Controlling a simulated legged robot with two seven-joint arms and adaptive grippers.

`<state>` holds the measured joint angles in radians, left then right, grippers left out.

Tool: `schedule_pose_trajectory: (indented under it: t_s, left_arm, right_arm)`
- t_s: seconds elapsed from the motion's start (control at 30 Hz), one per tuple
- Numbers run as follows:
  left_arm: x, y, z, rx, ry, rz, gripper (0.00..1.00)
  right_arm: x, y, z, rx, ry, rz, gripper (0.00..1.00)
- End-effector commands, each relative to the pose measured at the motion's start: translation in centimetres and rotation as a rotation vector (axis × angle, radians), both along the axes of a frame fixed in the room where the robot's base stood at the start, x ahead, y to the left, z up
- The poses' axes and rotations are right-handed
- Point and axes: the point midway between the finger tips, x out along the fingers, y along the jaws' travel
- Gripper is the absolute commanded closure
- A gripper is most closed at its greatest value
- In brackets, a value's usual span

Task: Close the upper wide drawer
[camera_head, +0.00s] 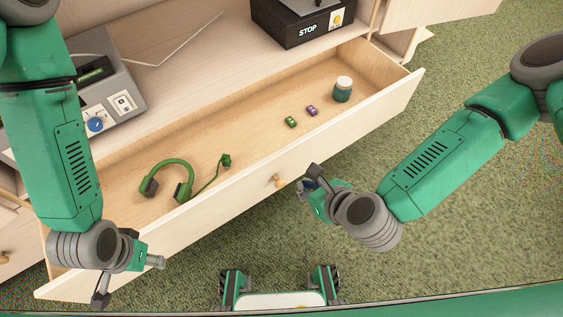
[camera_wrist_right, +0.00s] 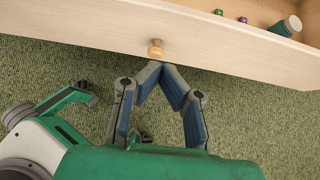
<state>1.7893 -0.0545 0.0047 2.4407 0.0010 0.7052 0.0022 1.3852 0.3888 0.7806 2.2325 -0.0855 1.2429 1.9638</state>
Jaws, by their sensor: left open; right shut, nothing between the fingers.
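The upper wide drawer is pulled out, its pale wood front panel (camera_head: 225,206) running diagonally across the head view. A round wooden knob (camera_head: 279,182) sits on the panel; the knob also shows in the right wrist view (camera_wrist_right: 155,48). My right gripper (camera_head: 311,181) is shut and empty, its fingertips (camera_wrist_right: 160,66) close to the panel just below the knob in the wrist view. I cannot tell whether they touch. My left gripper (camera_head: 130,280) is open and empty by the left end of the drawer front.
Inside the drawer lie green headphones (camera_head: 172,178), a green and a purple small block (camera_head: 311,110), and a green jar (camera_head: 342,89) with a white lid. A grey device (camera_head: 108,88) and a black STOP box (camera_head: 300,25) stand on the cabinet top. Green carpet lies in front.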

Motion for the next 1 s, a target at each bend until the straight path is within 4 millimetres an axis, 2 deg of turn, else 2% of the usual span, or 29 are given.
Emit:
schedule_pose_trajectory:
  t_s: [0.17, 0.53, 0.63, 0.8, 1.0]
  left_arm:
    - [0.0, 0.0, -0.8, 0.000, 0.001, 0.000, 0.58]
    - [0.0, 0.0, -3.2, 0.000, 0.000, 0.000, 0.58]
    - [0.0, 0.0, -3.5, 0.000, 0.000, 0.000, 0.58]
    - [0.0, 0.0, -3.8, 0.000, 0.000, 0.000, 0.58]
    - [0.0, 0.0, -3.8, 0.000, 0.000, 0.000, 0.58]
  right_arm:
    - [1.4, 1.1, -1.6, -0.001, -0.001, 0.000, 1.00]
    - [6.2, 4.1, -6.9, -0.004, 0.000, 0.002, 1.00]
    - [7.7, 5.0, -6.6, -0.003, -0.003, 0.003, 1.00]
    - [9.1, 5.8, -6.6, -0.002, 0.000, 0.002, 1.00]
    - [9.5, 6.2, -6.5, -0.003, 0.002, 0.003, 1.00]
